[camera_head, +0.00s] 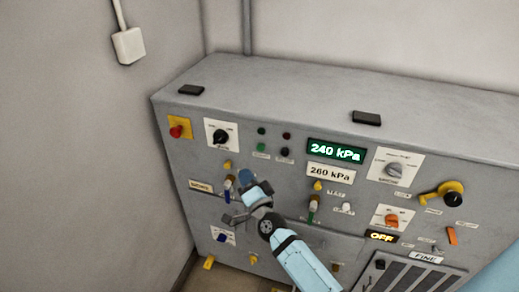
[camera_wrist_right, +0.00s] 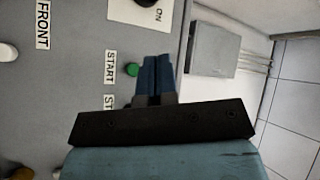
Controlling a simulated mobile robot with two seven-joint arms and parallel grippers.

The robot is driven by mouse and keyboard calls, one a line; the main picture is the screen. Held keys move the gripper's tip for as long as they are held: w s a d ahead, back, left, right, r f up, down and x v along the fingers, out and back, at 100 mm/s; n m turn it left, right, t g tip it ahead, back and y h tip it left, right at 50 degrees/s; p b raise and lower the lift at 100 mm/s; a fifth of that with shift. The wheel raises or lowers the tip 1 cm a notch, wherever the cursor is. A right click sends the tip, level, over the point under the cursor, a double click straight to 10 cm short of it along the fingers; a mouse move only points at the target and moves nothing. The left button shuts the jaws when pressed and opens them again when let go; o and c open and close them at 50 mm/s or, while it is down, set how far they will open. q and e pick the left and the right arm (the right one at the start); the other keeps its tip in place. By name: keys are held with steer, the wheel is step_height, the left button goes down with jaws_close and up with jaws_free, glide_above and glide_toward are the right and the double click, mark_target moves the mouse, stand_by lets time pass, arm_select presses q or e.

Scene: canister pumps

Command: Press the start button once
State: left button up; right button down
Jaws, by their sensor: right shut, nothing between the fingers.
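The green start button (camera_head: 261,146) is on the upper front of the grey pump cabinet, below a green lamp and left of a dark button. In the right wrist view the green button (camera_wrist_right: 132,69) sits beside a START label (camera_wrist_right: 110,67), just left of my fingers. My right gripper (camera_head: 246,176) is shut and empty, with its blue fingertips below the button in the head view. The fingertips (camera_wrist_right: 157,72) also show in the wrist view. Whether they touch the panel cannot be told. My left gripper is not in view.
The cabinet front (camera_head: 180,160) carries a red button on yellow (camera_head: 176,131), a black knob (camera_head: 220,136), a green 240 kPa display (camera_head: 336,150) and several valves and knobs. A dark button (camera_head: 284,152) is close to the start button. A wall stands at left.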

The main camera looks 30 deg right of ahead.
mark_target(261, 147)
steer(key=w+d+b, duration=0.2)
steer(key=w+d, duration=0.3)
steer(key=d, duration=0.1)
steer(key=shift+w, duration=0.3)
steer(key=shift+d, duration=0.1)
stand_by(1.0)
stand_by(0.8)
steer(key=shift+w+d, duration=0.3)
steer(key=shift+w+d+b, duration=0.3)
steer(key=shift+d, duration=0.1)
stand_by(0.8)
stand_by(0.4)
steer(key=shift+s+a+p, duration=0.4)
steer(key=shift+s+a, duration=0.2)
steer(key=shift+a, duration=0.1)
